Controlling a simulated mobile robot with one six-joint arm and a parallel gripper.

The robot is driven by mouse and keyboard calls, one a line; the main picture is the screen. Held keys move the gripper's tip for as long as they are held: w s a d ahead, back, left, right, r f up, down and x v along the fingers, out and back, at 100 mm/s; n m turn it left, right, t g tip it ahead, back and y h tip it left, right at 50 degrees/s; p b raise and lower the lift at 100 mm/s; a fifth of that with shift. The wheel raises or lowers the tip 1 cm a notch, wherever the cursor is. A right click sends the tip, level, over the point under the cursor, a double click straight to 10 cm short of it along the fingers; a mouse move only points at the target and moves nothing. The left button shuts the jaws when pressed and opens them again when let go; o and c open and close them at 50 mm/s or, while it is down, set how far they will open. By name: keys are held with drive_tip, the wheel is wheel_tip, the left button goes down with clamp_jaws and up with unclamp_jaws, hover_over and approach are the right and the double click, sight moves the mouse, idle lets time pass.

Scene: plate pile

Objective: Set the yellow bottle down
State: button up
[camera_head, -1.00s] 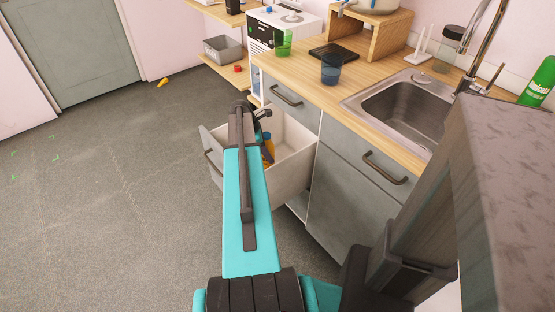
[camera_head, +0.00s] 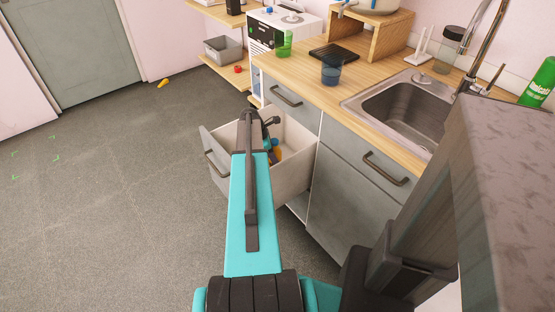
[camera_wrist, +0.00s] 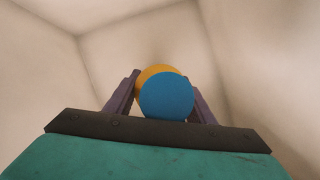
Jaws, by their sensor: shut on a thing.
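The yellow bottle (camera_wrist: 152,73) with a round blue cap (camera_wrist: 167,96) is between the two fingers of my gripper (camera_wrist: 163,92) in the wrist view, cap towards the camera. My gripper is shut on it. In the head view a small part of the yellow bottle (camera_head: 277,154) shows beside my arm, inside the open drawer (camera_head: 297,165). My arm hides most of the gripper there. I cannot tell whether the bottle's base touches the drawer floor.
Pale drawer walls (camera_wrist: 250,50) surround the gripper. The wooden counter (camera_head: 300,83) with a green cup (camera_head: 284,43), a blue cup (camera_head: 331,69) and a sink (camera_head: 405,108) lies behind and to the right. Grey floor (camera_head: 110,190) is open on the left.

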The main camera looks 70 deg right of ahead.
drive_tip(key=shift+s+d+f, duration=0.25)
drive_tip(key=shift+s+f, duration=0.15)
drive_tip(key=shift+f, duration=0.15)
drive_tip(key=shift+f, duration=0.1)
drive_tip(key=o, duration=1.6)
drive_tip(key=v, duration=1.2)
drive_tip(key=shift+a, duration=0.1)
